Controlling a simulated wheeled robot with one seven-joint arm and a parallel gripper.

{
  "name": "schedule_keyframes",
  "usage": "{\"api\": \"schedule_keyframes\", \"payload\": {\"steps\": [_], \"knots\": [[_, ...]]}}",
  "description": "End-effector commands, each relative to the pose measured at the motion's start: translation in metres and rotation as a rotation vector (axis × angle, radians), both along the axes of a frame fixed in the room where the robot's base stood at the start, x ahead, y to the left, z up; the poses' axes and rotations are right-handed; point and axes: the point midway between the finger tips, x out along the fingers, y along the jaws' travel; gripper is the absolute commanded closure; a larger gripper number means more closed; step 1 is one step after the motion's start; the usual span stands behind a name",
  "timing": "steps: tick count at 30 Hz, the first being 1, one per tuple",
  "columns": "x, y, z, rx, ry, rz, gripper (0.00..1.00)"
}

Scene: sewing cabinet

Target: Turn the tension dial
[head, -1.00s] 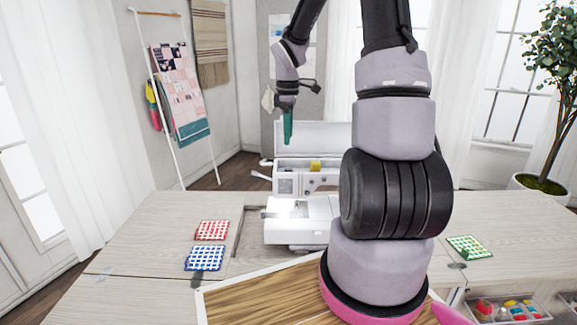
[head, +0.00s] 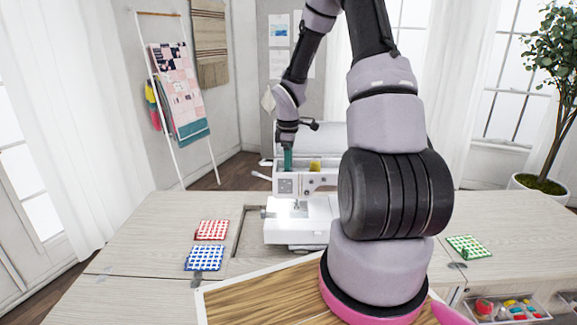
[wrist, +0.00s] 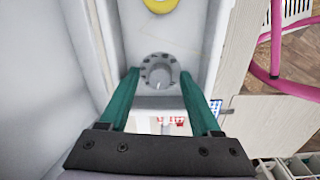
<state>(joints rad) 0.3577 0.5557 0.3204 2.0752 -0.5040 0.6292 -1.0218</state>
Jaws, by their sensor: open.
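The tension dial (wrist: 159,73) is a grey round knob with a notched rim on the white sewing machine (head: 300,222). In the wrist view my gripper (wrist: 159,76) is open, with one teal fingertip on each side of the dial. Nothing is held. I cannot tell whether the fingertips touch the dial or how far above it they are. In the head view my gripper (head: 288,161) points down at the left end of the machine's top. The dial cannot be made out there.
A yellow spool-like thing (head: 315,166) is on the machine's top, close to the right of my gripper. Red (head: 212,230), blue (head: 205,258) and green (head: 468,247) checked cloths lie on the table (head: 135,235). A raised white panel (head: 335,145) stands behind the machine.

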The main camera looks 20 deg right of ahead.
Motion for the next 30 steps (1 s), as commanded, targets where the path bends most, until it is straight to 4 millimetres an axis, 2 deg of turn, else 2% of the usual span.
{"api": "schedule_keyframes", "payload": {"steps": [4, 5, 9, 10, 20, 30], "knots": [[-0.0001, 0.0000, 0.0001, 0.000, 0.000, 0.000, 0.36], [-0.0001, 0.0000, 0.0002, 0.000, 0.000, 0.000, 0.40], [-0.0001, 0.0001, 0.0003, 0.000, 0.000, 0.000, 0.93], [-0.0001, 0.0001, 0.0003, 0.000, 0.000, 0.000, 1.00], [0.0000, 0.0003, 0.0006, 0.000, 0.000, -0.030, 1.00], [0.0004, 0.0008, 0.0008, 0.000, -0.001, -0.233, 1.00]]}}
